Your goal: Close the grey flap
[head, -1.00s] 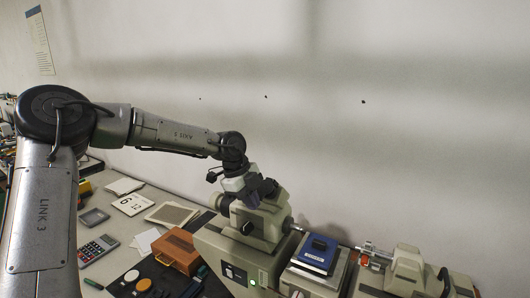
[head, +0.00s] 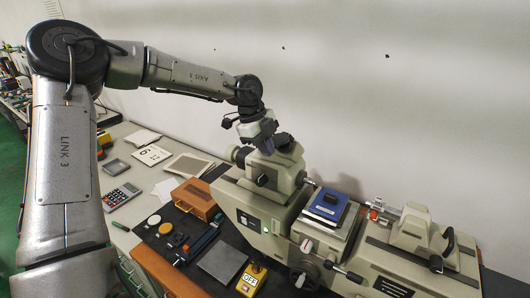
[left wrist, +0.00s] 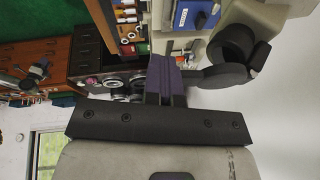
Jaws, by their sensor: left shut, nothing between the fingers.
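I cannot make out a grey flap for certain in either view. A beige-grey bench machine (head: 260,215) stands against the wall, and its raised head (head: 278,170) has a dark knob on the front. My left gripper (head: 282,141) is at the top of this raised head, shut and empty; I cannot tell whether it touches. Its purple fingers also show together in the left wrist view (left wrist: 160,80). A dark round part with a curved arm (left wrist: 232,50) shows right beside the fingers there. My right gripper is not in view.
A beige end unit (head: 422,232) stands at the right. The wall rises close behind.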

